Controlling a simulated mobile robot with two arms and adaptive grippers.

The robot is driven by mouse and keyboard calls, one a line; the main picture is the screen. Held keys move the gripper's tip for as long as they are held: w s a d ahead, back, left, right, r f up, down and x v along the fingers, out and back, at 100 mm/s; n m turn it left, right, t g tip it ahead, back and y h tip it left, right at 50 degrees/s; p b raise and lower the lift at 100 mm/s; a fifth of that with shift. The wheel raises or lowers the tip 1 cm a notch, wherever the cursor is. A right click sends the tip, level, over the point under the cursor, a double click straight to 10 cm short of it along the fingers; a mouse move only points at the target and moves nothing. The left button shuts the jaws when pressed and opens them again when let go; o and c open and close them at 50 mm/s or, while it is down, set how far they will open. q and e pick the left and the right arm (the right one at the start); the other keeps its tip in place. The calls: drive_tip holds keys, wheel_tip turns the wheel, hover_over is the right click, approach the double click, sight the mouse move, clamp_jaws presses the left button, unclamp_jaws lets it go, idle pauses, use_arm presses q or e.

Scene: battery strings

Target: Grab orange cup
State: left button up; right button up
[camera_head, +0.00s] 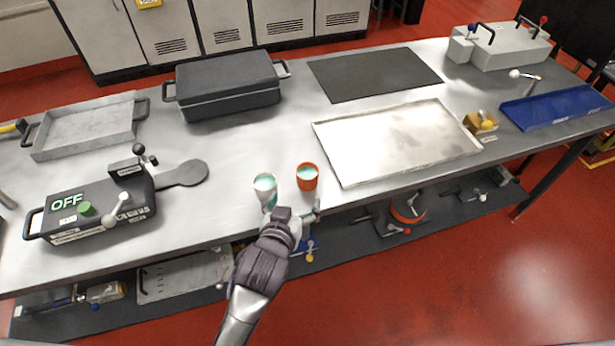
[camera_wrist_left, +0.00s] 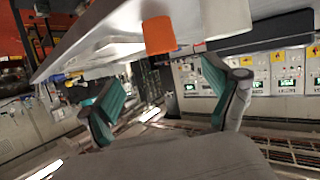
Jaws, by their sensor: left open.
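The orange cup (camera_head: 307,177) stands upright on the metal table, with teal contents showing inside its rim. A white cup (camera_head: 265,184) with similar teal contents stands just left of it. My left gripper (camera_head: 296,215) is at the table's front edge, just in front of the two cups. In the left wrist view the orange cup (camera_wrist_left: 159,35) is ahead of the gripper, between and beyond the two green-padded fingers (camera_wrist_left: 160,103). The fingers are wide apart with nothing between them. A white shape beside the orange cup (camera_wrist_left: 217,20) appears to be the white cup. My right gripper is not seen.
A shallow metal tray (camera_head: 340,165) lies to the right of the cups. A black lidded case (camera_head: 228,88) stands behind them. A dark control box (camera_head: 100,210) marked OFF and a round dark paddle (camera_head: 182,174) are to the left. Bare table lies around the cups.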

use_arm(q)
approach(309, 169)
drive_tip(key=shift+w+d+f, duration=0.15)
drive_tip(key=shift+w+f, duration=0.5)
drive_tip(key=shift+w, duration=0.15)
drive_tip(key=shift+w+d, duration=0.15)
drive_tip(key=shift+w, duration=0.35)
drive_tip(key=x, duration=0.4)
drive_tip(key=shift+w+p, duration=0.25)
drive_tip(key=shift+p, duration=0.15)
drive_tip(key=c, duration=1.3)
